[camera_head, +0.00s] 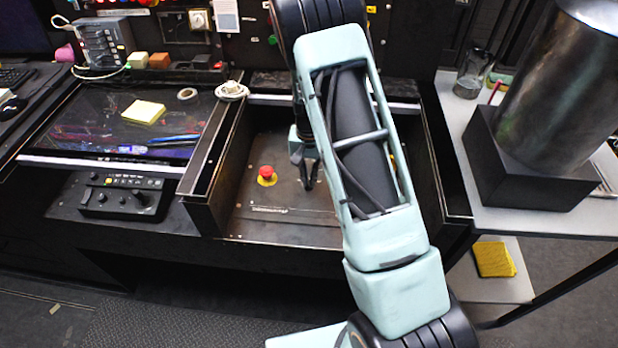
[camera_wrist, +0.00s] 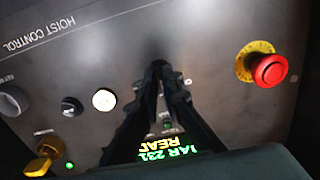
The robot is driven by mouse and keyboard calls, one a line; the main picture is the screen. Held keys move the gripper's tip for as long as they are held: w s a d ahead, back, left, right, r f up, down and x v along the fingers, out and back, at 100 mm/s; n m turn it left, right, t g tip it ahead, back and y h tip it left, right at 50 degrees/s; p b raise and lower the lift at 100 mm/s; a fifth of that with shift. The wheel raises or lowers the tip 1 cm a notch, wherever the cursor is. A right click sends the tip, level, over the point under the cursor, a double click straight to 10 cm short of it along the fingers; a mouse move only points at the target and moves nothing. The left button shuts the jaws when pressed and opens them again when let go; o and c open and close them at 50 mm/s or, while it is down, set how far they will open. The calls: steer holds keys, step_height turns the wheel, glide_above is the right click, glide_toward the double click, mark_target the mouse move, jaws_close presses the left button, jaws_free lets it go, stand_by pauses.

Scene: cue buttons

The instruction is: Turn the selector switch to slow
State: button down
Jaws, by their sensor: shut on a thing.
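The hoist control panel (camera_wrist: 215,45) fills most of the wrist view, its lettering upside down. My gripper (camera_wrist: 160,68) points at it, its dark fingertips close together at the panel face, between the white lit button (camera_wrist: 104,100) and the red stop button. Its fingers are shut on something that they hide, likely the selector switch. No switch handle or slow marking is readable. In the head view my gripper (camera_head: 309,180) reaches down to the panel (camera_head: 275,215), right of the red stop button.
The red stop button (camera_wrist: 269,70) on its yellow collar stands right of my fingers. A black knob (camera_wrist: 72,106), a grey knob (camera_wrist: 12,101) and a yellow handle (camera_wrist: 42,158) are left. A lit display (camera_wrist: 172,150) is partly hidden. Raised side walls (camera_head: 212,165) flank the panel.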

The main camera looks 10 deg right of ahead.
mark_target(309, 182)
steer(key=c, duration=2.1)
jaws_free()
step_height(309, 182, up, 12)
